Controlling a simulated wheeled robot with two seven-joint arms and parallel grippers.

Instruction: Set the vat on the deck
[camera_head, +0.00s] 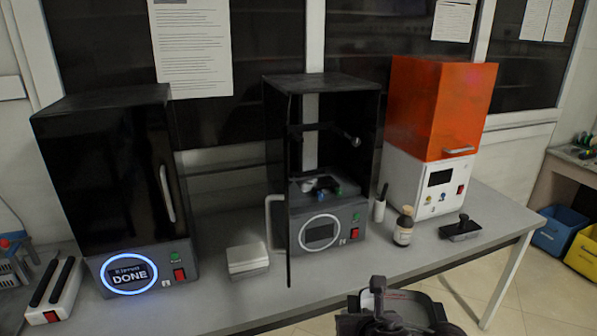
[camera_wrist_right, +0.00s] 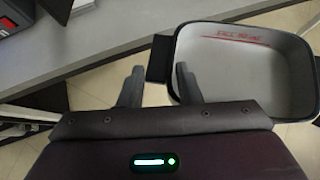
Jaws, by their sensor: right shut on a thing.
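The vat (camera_wrist_right: 245,85) is a dark-rimmed tray with rounded corners, a pale grey inside and red lettering on its inner wall. My right gripper (camera_wrist_right: 157,80) is shut on the vat's dark side tab in the right wrist view. In the head view my right gripper (camera_head: 379,312) and the vat are low at the bottom, in front of the table edge. The middle black machine (camera_head: 325,205) stands open; the deck seems to be the grey surface (camera_head: 335,203) inside it, with small dark, blue and green items there. My left gripper is out of view.

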